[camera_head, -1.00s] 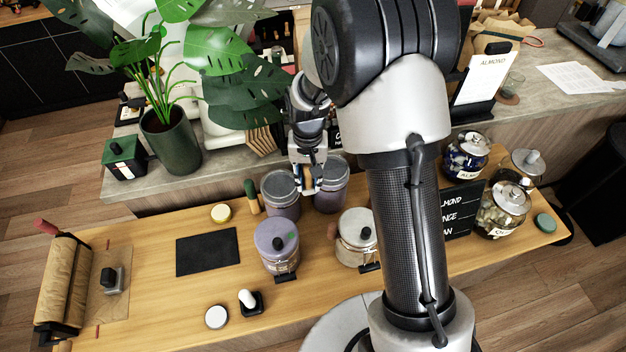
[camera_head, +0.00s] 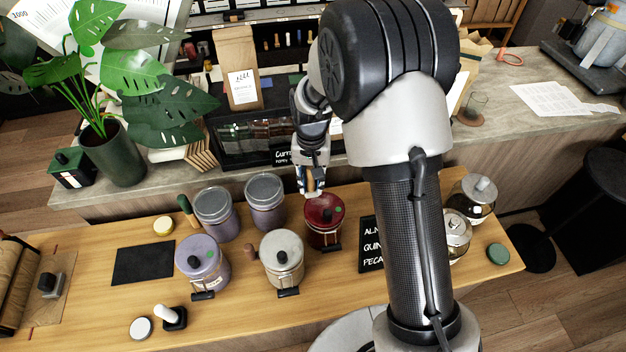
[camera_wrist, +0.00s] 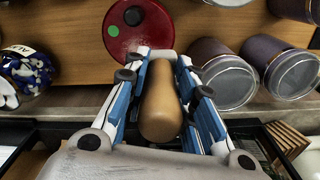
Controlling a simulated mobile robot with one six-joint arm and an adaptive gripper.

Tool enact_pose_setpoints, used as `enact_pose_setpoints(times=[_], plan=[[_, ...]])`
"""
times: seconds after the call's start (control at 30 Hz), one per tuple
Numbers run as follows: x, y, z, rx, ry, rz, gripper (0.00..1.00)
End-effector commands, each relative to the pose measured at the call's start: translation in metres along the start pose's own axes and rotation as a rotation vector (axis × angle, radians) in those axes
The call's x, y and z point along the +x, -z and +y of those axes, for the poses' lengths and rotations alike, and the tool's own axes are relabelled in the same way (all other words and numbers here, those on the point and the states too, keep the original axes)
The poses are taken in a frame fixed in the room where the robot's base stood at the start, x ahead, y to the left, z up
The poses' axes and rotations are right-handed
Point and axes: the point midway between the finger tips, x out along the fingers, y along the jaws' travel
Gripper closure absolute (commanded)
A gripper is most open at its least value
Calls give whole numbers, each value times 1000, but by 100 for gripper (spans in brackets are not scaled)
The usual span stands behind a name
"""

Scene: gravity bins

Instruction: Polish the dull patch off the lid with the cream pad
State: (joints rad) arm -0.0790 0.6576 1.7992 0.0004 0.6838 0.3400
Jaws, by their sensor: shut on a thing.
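My gripper (camera_head: 311,188) is shut on a tan, rounded handle (camera_wrist: 161,105), which also shows as a small tan piece in the head view (camera_head: 310,183). The gripper is above the back edge of a red jar's lid (camera_head: 325,211). In the wrist view this red lid (camera_wrist: 128,32) has a dark knob and a green dot and lies just beyond the fingertips. A lilac jar's lid (camera_head: 190,245) also has a green dot.
A cream jar (camera_head: 283,262) stands left of the red one. Two grey-lidded purple jars (camera_head: 216,213) (camera_head: 266,202) stand behind. A black sign (camera_head: 370,245) is right of the red jar.

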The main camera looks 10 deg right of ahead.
Motion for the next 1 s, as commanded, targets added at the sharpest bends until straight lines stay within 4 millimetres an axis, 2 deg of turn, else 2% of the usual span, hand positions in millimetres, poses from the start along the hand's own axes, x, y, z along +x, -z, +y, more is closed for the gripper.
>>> enact_pose_setpoints(times=[0.37, 0.73, 1.0], plan=[[10, 0, 0, 0, 0, -1, 100], [50, 0, 0, 0, 0, -1, 100], [50, 0, 0, 0, 0, 0, 100]])
